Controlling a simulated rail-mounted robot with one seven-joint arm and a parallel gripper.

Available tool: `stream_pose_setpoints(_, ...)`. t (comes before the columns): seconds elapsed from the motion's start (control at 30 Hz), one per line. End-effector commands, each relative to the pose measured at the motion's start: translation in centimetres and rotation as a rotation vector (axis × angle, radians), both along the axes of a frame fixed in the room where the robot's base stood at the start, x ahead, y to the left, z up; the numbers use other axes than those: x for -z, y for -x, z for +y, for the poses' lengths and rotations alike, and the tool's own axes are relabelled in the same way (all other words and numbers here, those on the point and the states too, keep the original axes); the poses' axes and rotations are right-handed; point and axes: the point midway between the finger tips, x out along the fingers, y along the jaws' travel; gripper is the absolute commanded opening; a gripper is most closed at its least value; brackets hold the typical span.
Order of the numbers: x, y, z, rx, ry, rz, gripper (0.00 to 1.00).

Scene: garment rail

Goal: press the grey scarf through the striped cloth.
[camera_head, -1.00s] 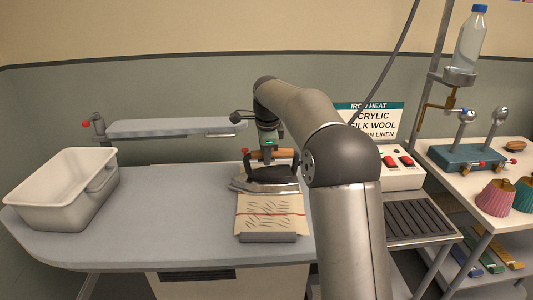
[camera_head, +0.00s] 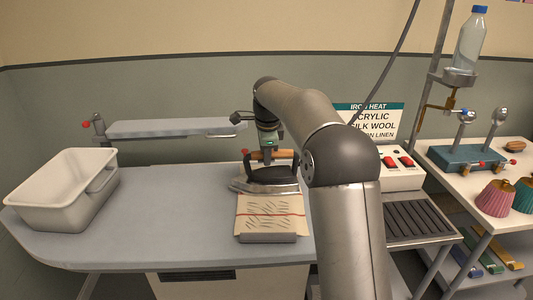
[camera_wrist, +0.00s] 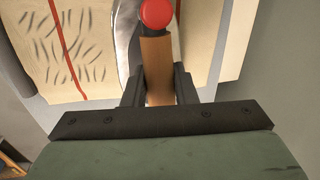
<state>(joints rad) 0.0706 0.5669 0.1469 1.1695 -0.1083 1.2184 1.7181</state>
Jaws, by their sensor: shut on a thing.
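The striped cloth (camera_head: 271,222), cream with red stripes and many dark crease marks, lies on the board. A grey strip (camera_head: 267,238) shows along its front edge; I cannot tell whether this is the grey scarf, as the cloth covers what lies under it. An iron (camera_head: 268,184) with a dark body and silver sole is over the rear of the cloth; contact is unclear. My gripper (camera_head: 267,150) is shut on the iron's brown handle. In the wrist view my gripper (camera_wrist: 160,88) has the handle (camera_wrist: 157,70) between its fingers, with the cloth (camera_wrist: 70,45) at left.
A white tub (camera_head: 65,190) stands on the left of the ironing board (camera_head: 165,225). A narrow padded arm (camera_head: 165,128) is behind. At right are a red-switched control box (camera_head: 400,178), a dark ribbed rest (camera_head: 418,219) and a bottle stand. The board between tub and cloth is clear.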

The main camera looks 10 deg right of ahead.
Motion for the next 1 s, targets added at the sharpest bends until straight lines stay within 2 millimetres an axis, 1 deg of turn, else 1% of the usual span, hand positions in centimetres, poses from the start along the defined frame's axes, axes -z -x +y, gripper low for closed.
stream_pose_setpoints(0.3,-2.0,0.0,0.0,0.0,0.001,-0.005,0.07)
stream_pose_setpoints(0.53,-2.2,0.2,0.1,-0.001,0.001,-0.008,0.07)
stream_pose_setpoints(1.0,-2.2,3.5,0.7,0.0,0.001,-0.011,0.07)
